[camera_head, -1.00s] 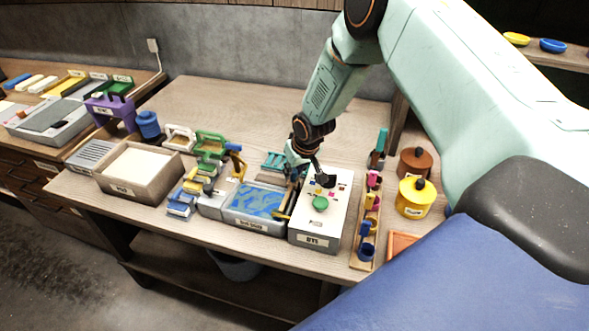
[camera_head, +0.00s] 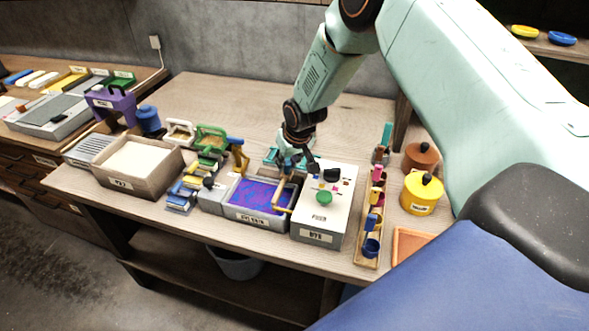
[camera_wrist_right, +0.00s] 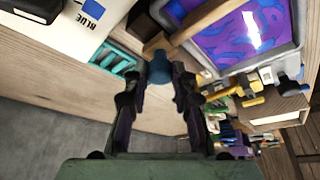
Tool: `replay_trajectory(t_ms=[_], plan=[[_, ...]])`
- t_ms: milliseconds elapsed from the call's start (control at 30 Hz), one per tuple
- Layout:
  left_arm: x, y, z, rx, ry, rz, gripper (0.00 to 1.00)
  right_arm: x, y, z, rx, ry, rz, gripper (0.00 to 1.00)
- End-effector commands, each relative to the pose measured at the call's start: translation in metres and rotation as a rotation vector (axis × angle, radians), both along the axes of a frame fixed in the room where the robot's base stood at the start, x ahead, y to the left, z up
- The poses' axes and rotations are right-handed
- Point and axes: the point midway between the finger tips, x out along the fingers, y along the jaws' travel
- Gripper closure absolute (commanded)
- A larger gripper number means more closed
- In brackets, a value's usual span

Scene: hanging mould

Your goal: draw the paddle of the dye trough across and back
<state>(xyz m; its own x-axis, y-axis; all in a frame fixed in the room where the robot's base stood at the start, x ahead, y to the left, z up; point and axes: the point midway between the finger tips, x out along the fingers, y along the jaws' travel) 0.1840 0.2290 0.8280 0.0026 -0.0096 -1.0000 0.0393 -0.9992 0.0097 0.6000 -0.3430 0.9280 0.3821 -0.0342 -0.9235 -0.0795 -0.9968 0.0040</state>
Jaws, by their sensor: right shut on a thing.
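The dye trough (camera_head: 238,216) is a grey tray on the table, holding purple liquid with blue swirls; it also shows in the wrist view (camera_wrist_right: 297,30). The paddle (camera_head: 282,196) is a wooden bar lying near the trough's right end. In the wrist view its bar (camera_wrist_right: 205,20) runs along the trough's edge to a blue knob (camera_wrist_right: 160,68). My right gripper (camera_head: 298,160) is at the trough's far right corner. In the wrist view, its dark fingers (camera_wrist_right: 160,88) are shut on the blue knob. My left gripper is not in view.
A pale box with coloured buttons (camera_head: 325,215) stands close to the trough's right. A rack of coloured cups (camera_head: 372,215) and a yellow pot (camera_head: 421,194) are farther right. A sand-filled box (camera_head: 135,180) is at left.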

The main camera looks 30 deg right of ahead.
Motion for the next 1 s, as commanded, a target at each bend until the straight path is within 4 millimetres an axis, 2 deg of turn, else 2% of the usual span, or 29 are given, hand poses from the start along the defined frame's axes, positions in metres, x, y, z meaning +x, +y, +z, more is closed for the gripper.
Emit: replay_trajectory(t_ms=[33,267,500,700,1000], plan=[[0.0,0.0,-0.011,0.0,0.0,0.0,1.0,0.005,0.002,-0.004,-0.001,-0.008,0.002,1.0],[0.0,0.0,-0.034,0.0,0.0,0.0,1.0,0.021,0.015,-0.003,-0.002,-0.009,0.001,1.0],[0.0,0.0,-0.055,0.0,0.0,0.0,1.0,0.044,0.034,-0.002,-0.003,-0.009,0.0,1.0],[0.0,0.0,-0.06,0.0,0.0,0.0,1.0,0.053,0.044,0.0,0.001,-0.009,-0.001,1.0],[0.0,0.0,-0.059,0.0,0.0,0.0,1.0,0.055,0.046,0.003,0.001,-0.012,0.001,1.0]])
